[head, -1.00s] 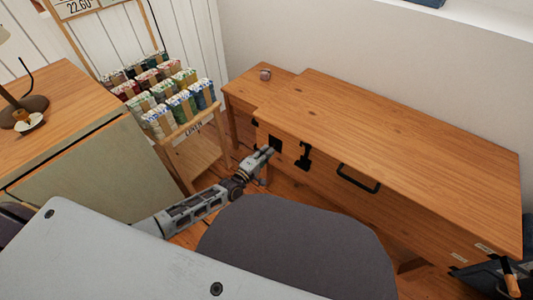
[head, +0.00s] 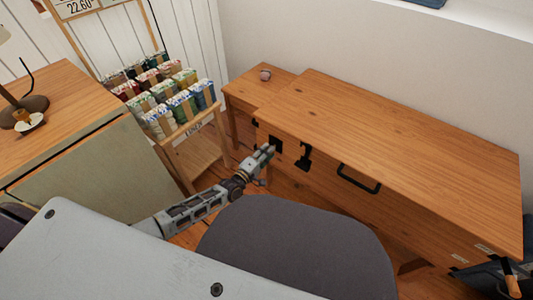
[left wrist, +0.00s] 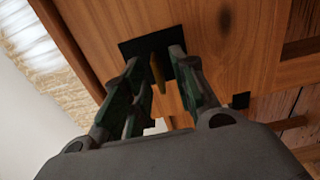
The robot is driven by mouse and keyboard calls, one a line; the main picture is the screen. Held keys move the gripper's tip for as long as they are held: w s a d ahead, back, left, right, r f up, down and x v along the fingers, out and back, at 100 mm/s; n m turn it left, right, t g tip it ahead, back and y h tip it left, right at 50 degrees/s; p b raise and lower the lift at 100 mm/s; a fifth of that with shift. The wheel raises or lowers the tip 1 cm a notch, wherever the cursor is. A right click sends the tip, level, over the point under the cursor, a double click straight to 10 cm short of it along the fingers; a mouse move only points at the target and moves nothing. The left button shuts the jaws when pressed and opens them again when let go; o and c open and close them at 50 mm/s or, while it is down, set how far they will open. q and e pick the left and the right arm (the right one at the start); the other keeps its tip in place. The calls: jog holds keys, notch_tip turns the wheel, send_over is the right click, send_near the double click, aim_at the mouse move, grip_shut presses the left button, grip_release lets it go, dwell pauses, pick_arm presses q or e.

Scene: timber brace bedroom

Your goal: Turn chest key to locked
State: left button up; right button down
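The wooden chest (head: 400,165) stands against the wall, with a black lock plate (head: 277,146) on its front near the left end. My left gripper (head: 268,150) reaches that plate from the front left. In the left wrist view, a brass-coloured key (left wrist: 158,74) stands out from the black plate (left wrist: 130,46). The two fingers of my left gripper (left wrist: 157,68) are spread either side of the key, with small gaps visible. My right gripper is not in view.
A black latch (head: 304,156) and a black handle (head: 359,179) are on the chest front, right of the lock plate. A grey rounded seat (head: 295,250) is close below my arm. A rack of yarn (head: 180,105) stands left of the chest.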

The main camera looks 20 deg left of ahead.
pick_arm(q)
jog(key=v, duration=1.2)
dwell(0.5)
jog(key=shift+a, duration=0.1)
dwell(0.5)
